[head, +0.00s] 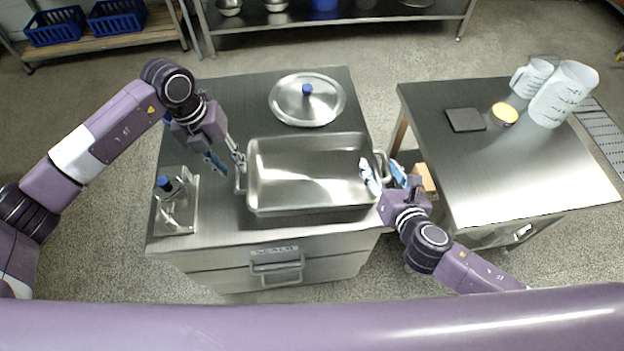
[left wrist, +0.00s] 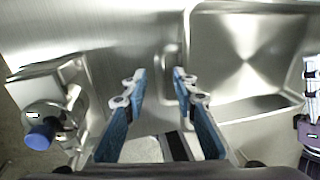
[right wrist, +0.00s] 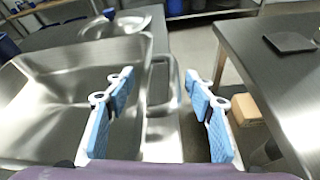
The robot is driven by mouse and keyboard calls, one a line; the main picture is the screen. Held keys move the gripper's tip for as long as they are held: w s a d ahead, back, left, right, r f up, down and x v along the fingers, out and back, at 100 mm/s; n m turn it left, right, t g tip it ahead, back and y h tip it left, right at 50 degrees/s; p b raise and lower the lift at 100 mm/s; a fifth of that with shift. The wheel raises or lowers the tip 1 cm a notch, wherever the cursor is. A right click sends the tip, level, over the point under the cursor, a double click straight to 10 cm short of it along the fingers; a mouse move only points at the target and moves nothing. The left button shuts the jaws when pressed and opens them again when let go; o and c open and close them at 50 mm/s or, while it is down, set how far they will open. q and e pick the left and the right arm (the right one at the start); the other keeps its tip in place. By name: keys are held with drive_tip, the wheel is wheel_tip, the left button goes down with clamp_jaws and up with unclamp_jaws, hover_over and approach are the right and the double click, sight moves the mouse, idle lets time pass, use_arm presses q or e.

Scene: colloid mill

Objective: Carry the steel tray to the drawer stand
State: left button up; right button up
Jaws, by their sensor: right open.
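The steel tray (head: 262,205) is a deep, empty rectangular pan with a loop handle at each end. It appears level on the steel-topped drawer unit (head: 205,260). My left gripper (head: 227,158) is open beside the tray's left end. In the left wrist view, the left handle (left wrist: 168,72) lies just beyond the open fingers (left wrist: 158,90). My right gripper (head: 384,175) is open at the right end. In the right wrist view, the right handle (right wrist: 176,88) lies between its spread fingers (right wrist: 160,85), with no visible grip. The tray also fills the left of that view (right wrist: 60,100).
A round lid (head: 285,104) with a blue knob lies behind the tray. A steel device (head: 178,213) with a blue cap stands front left. A second table (head: 500,170) at right holds a dark plate (head: 463,120), a yellow-topped dish (head: 505,113) and clear jugs (head: 566,92).

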drive_tip(key=shift+s, duration=0.1)
use_arm(q)
wheel_tip(320, 180, up, 8)
drive_tip(key=a, duration=0.1)
drive_tip(key=shift+a, duration=0.35)
use_arm(e)
drive_tip(key=v, duration=1.2)
use_arm(q)
drive_tip(key=shift+s, duration=0.1)
